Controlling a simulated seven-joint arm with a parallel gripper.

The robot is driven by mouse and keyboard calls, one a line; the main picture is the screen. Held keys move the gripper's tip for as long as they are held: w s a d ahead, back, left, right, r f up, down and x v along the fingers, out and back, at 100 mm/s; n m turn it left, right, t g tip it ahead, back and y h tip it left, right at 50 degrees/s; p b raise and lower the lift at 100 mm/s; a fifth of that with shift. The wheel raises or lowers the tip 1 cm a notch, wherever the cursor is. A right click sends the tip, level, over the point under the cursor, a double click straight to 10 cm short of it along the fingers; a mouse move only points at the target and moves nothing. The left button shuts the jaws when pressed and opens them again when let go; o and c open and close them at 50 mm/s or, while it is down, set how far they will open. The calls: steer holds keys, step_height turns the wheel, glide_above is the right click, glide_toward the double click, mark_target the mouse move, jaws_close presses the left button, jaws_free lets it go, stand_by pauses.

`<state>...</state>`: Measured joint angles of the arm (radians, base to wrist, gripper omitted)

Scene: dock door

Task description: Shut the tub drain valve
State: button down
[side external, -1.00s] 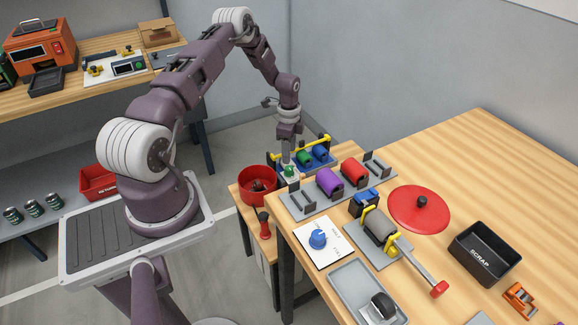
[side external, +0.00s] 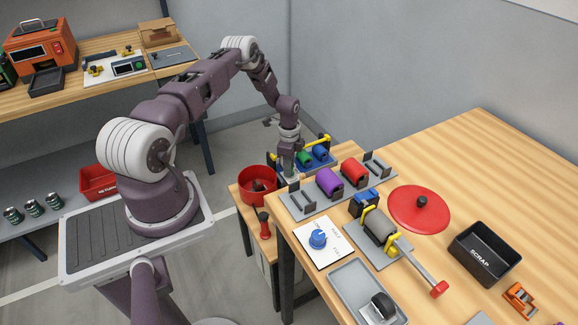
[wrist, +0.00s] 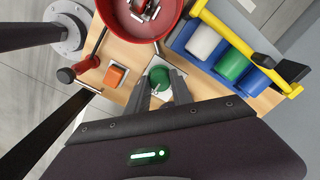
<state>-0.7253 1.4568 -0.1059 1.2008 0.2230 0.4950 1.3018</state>
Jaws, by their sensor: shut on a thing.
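The red tub (side external: 249,178) stands on the small wooden side bench; its rim shows at the top of the wrist view (wrist: 103,10). A round green knob (wrist: 158,75) sits on a pale plate beside the tub. My gripper (wrist: 159,87) is shut on this green knob, with one finger on each side. In the side view my gripper (side external: 288,172) comes down over the knob and hides it. An orange block (wrist: 115,76) on a pale plate and a red-handled lever (wrist: 88,64) are also beside the tub. No label tells which is the valve.
A blue tray (wrist: 184,36) with white, green and blue cylinders and a yellow bar (wrist: 240,45) stands close to my gripper. On the large table are a grey rack (side external: 298,208) with purple and red cylinders, and a blue dial (side external: 318,239).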

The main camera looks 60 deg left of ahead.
steer(key=shift+n, duration=0.4)
steer(key=n, duration=0.3)
steer(key=shift+n, duration=0.4)
steer(key=n, duration=0.4)
steer(key=shift+n, duration=0.3)
steer(key=n, duration=0.4)
steer(key=shift+n, duration=2.5)
steer(key=c, duration=1.1)
jaws_free()
